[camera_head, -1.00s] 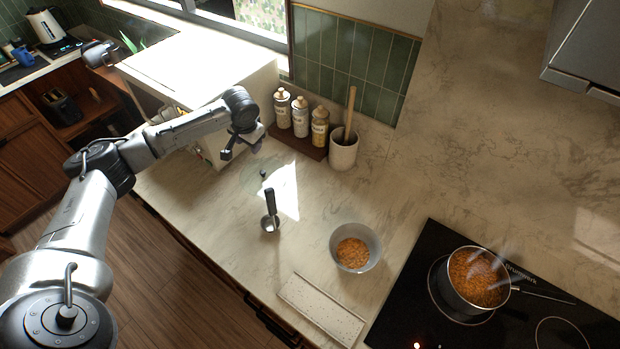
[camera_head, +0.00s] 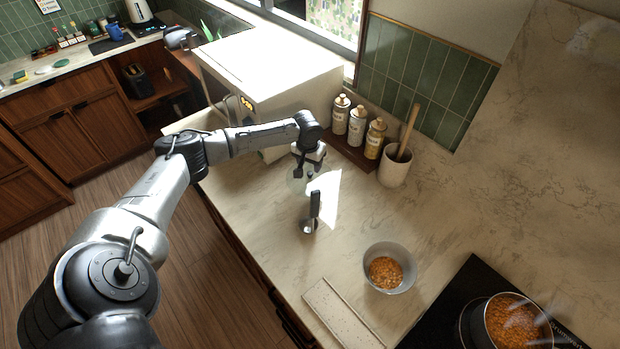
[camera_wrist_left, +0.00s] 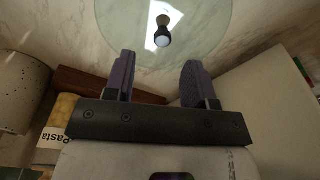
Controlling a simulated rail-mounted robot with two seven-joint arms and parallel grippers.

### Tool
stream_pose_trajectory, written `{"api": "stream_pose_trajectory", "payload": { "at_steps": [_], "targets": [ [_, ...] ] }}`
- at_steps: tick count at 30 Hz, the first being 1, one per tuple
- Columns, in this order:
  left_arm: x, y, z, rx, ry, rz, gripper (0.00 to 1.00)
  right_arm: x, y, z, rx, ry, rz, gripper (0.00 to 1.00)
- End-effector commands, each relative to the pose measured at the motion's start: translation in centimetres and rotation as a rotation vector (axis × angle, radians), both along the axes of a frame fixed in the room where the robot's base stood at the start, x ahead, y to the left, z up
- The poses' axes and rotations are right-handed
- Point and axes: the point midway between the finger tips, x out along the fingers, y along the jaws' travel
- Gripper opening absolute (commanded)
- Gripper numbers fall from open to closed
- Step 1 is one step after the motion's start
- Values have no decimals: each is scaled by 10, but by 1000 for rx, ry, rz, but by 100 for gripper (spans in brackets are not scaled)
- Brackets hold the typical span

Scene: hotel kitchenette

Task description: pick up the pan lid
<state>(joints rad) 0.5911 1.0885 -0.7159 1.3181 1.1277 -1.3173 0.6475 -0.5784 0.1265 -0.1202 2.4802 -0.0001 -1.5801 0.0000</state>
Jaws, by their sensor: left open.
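The pan lid is a clear glass disc with a dark knob (camera_head: 310,177). It lies on the counter below my left gripper and is hard to make out in the head view. In the left wrist view the glass disc (camera_wrist_left: 207,28) fills the top, with its knob (camera_wrist_left: 163,38) just beyond the fingers and roughly between them. No contact with the knob can be made out. My right gripper is out of view.
Behind are several jars on a wooden stand (camera_head: 347,152), a utensil crock (camera_head: 394,168) and a white microwave (camera_head: 285,85). A bowl (camera_head: 405,282), a pale tray (camera_head: 340,315) and a pot (camera_head: 490,325) are further right.

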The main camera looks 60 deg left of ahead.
Motion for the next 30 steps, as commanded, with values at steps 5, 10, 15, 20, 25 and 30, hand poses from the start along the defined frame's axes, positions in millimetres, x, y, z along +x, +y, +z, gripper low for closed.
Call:
{"api": "stream_pose_trajectory", "payload": {
  "at_steps": [5,10,15,20,25,30],
  "targets": [
    [0,1,-8,0,0,0,50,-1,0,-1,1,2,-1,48],
    [0,3,-30,0,1,0,50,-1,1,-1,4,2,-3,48],
    [2,5,-48,0,0,1,50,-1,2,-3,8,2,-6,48],
    [3,5,-55,1,-1,-1,50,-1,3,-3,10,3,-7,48],
    [3,5,-55,1,-1,-1,50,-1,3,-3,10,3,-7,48],
    [3,5,-55,1,-1,-1,38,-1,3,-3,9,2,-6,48]
  ]
}}
